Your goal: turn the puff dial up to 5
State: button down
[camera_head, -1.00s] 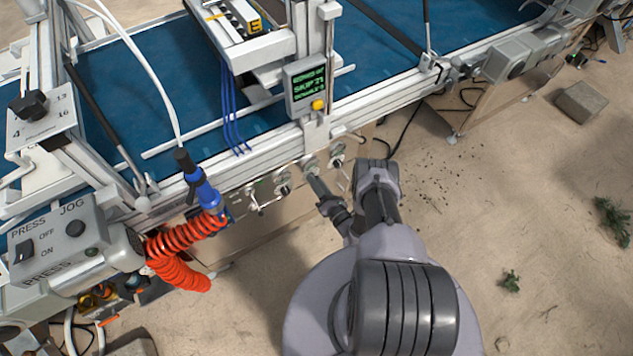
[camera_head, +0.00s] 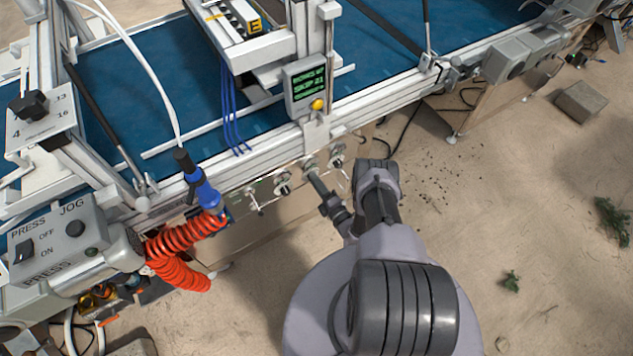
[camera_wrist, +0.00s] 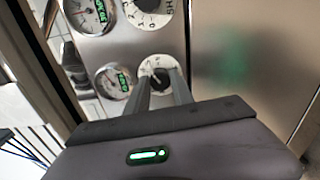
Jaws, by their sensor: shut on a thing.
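A round dial (camera_wrist: 154,68) with a white scale plate and a dark knob sits on a metal panel (camera_wrist: 158,41) in the wrist view. My gripper (camera_wrist: 161,84) is shut on this dial's knob, with one finger on each side. The fingers hide part of the scale, and I cannot read its label or setting. In the head view my gripper (camera_head: 312,172) reaches the row of controls under the machine's front rail.
A second dial (camera_wrist: 148,8) and two gauges, one upper (camera_wrist: 89,13) and one lower (camera_wrist: 114,82), share the panel. A small green-lettered display (camera_head: 308,84) stands above the rail. A coiled red hose (camera_head: 175,247) hangs to the left. The floor at right is mostly open.

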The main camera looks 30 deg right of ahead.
jog(key=shift+w+r, duration=0.1)
dwell(0.3)
jog(key=c, duration=1.1)
grip_release()
